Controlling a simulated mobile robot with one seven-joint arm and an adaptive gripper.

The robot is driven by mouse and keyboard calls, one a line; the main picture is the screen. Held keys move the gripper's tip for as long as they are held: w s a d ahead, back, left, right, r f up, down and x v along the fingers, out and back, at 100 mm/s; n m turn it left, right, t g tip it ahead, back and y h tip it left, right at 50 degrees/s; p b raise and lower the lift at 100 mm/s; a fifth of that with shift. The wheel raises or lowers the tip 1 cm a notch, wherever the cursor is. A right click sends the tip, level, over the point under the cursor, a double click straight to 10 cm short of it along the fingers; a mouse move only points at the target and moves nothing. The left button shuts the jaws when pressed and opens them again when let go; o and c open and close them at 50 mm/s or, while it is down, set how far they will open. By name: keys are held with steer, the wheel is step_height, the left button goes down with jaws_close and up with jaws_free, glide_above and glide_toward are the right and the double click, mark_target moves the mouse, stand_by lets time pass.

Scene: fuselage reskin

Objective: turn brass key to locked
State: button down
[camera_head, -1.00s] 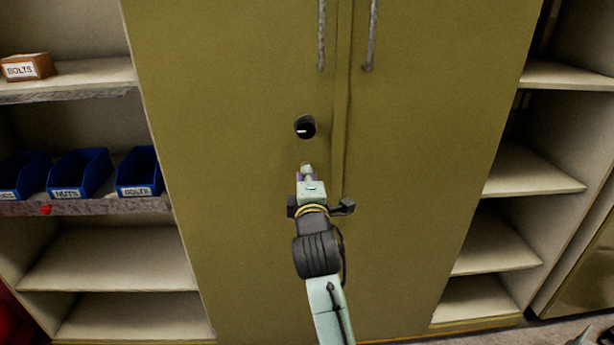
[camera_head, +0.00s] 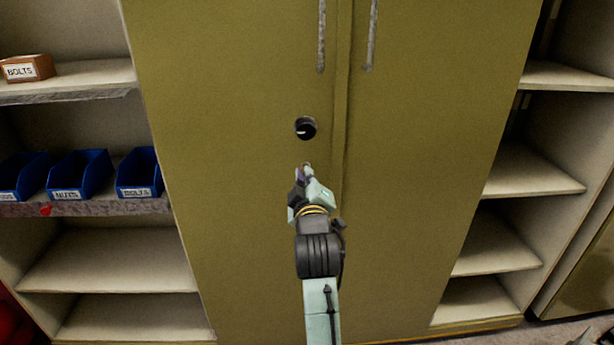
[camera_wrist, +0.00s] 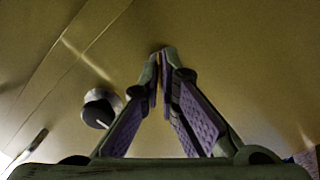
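My gripper (camera_head: 306,169) points at the left door of the olive cabinet, just below the black round knob (camera_head: 305,127). In the wrist view my gripper (camera_wrist: 165,52) has its fingers drawn together at the tips, against or very near the door. The purple finger pads show behind the tips. A small brass-toned bit shows at the fingertips in the head view and seems to be the brass key; its shape and angle are hidden by the fingers. The knob also shows in the wrist view (camera_wrist: 99,108), left of the fingers and apart from them.
The tall olive cabinet doors (camera_head: 240,230) are shut, with two vertical metal handles (camera_head: 321,35) above. Open shelves stand at left with blue bins (camera_head: 80,175) and a BOLTS box (camera_head: 27,68). The right shelves (camera_head: 530,172) look bare.

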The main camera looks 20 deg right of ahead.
steer(key=shift+m+p, duration=1.4)
steer(key=shift+m, duration=3.6)
steer(key=c, duration=1.8)
jaws_free()
steer(key=shift+c, duration=0.2)
steer(key=v, duration=0.7)
steer(key=shift+s, duration=0.25)
steer(key=shift+a, duration=0.1)
